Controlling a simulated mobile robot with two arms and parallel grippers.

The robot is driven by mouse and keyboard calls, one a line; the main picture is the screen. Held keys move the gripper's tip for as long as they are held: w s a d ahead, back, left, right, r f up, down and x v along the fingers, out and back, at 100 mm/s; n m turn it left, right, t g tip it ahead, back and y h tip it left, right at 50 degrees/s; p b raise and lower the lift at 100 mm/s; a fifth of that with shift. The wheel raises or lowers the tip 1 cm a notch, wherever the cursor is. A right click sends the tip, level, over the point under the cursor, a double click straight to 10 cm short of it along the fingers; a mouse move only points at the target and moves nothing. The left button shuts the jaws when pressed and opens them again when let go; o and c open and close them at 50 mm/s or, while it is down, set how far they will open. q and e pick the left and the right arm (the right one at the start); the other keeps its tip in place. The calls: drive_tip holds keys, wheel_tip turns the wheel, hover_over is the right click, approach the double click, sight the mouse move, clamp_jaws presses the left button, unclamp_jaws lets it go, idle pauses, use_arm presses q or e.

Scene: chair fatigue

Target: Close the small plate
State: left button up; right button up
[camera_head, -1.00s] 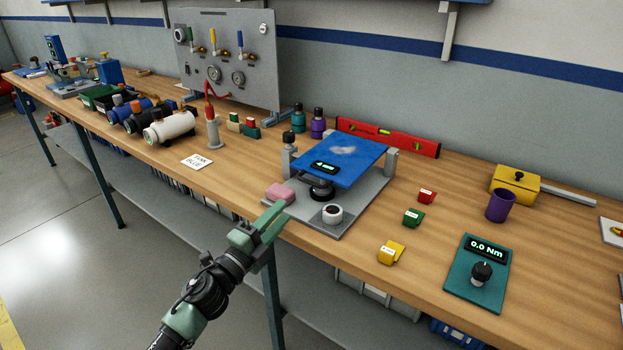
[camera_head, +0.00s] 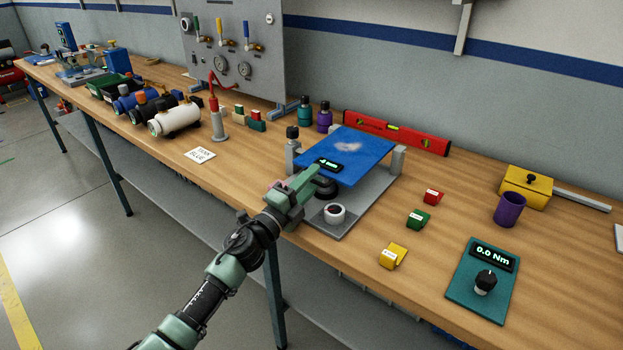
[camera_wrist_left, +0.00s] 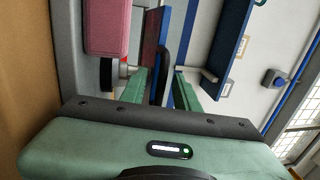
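The small plate is, as best I can tell, the flat blue plate (camera_head: 352,152), which sits tilted above a grey base (camera_head: 368,204) between grey posts. A black round part (camera_head: 325,187) shows under its front edge. My left gripper (camera_head: 312,178) is at the plate's front left edge, above the base. In the left wrist view its two green fingers (camera_wrist_left: 161,88) are apart, with a gap between them. My right gripper is not in view.
A pink block (camera_wrist_left: 106,25) is beside the fingers, mostly hidden in the head view. A white ring-shaped part (camera_head: 334,214) sits on the base's front corner. Red (camera_head: 432,197), green (camera_head: 418,219) and yellow (camera_head: 393,256) blocks lie to the right. A red level (camera_head: 397,132) lies behind.

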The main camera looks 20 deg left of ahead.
use_arm(q)
clamp_jaws()
drive_tip(key=shift+r, duration=0.3)
idle(1.1)
